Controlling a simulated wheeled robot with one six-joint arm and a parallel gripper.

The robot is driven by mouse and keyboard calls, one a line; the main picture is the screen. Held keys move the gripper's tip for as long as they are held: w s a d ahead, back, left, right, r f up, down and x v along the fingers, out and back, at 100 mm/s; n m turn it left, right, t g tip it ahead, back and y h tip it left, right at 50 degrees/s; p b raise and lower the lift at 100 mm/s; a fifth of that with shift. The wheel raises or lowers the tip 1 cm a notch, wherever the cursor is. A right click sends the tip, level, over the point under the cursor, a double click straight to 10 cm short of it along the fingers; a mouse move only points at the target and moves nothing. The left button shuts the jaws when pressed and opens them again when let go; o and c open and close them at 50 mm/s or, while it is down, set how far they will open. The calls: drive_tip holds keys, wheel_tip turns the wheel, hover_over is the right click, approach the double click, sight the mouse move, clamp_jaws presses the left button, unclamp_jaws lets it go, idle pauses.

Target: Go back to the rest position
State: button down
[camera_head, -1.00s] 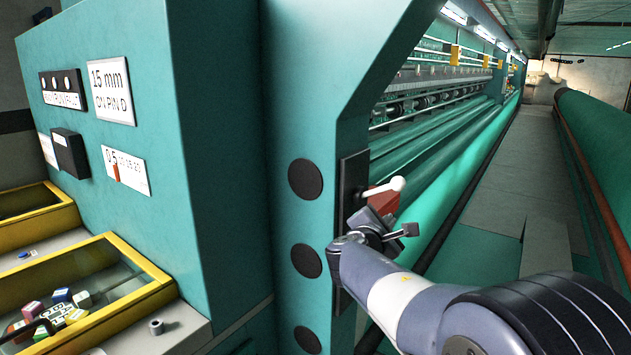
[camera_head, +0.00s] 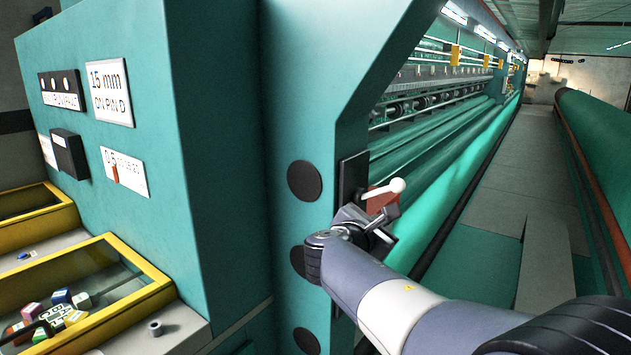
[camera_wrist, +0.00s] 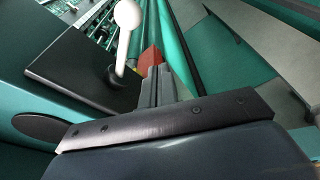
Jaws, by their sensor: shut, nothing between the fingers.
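My gripper (camera_head: 389,217) is beside the machine's teal end post, just below a lever with a white knob (camera_head: 397,185) and a red block (camera_head: 381,199). In the wrist view my gripper (camera_wrist: 157,72) has its two fingers together, with nothing visible between them. The white knob (camera_wrist: 127,20) stands on its dark plate (camera_wrist: 85,65) left of the fingers. The red block (camera_wrist: 150,58) shows just beyond the fingertips, and I cannot tell whether they touch it.
The teal machine cabinet (camera_head: 230,150) fills the left and centre. Yellow-framed bins (camera_head: 155,292) stand at lower left, one holding small coloured blocks. A long green roll (camera_head: 590,130) runs along the right. The grey walkway (camera_head: 510,165) between is clear.

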drive_tip(key=w+f+m+t+b, duration=0.2)
drive_tip(key=w+f+m+b, duration=0.4)
drive_tip(key=w+f+m, duration=0.15)
drive_tip(key=b+v, duration=0.2)
drive_tip(key=v, duration=0.8)
drive_tip(key=shift+a+r+n+y, duration=0.35)
drive_tip(key=shift+r+y, duration=0.05)
drive_tip(key=shift+w, duration=0.2)
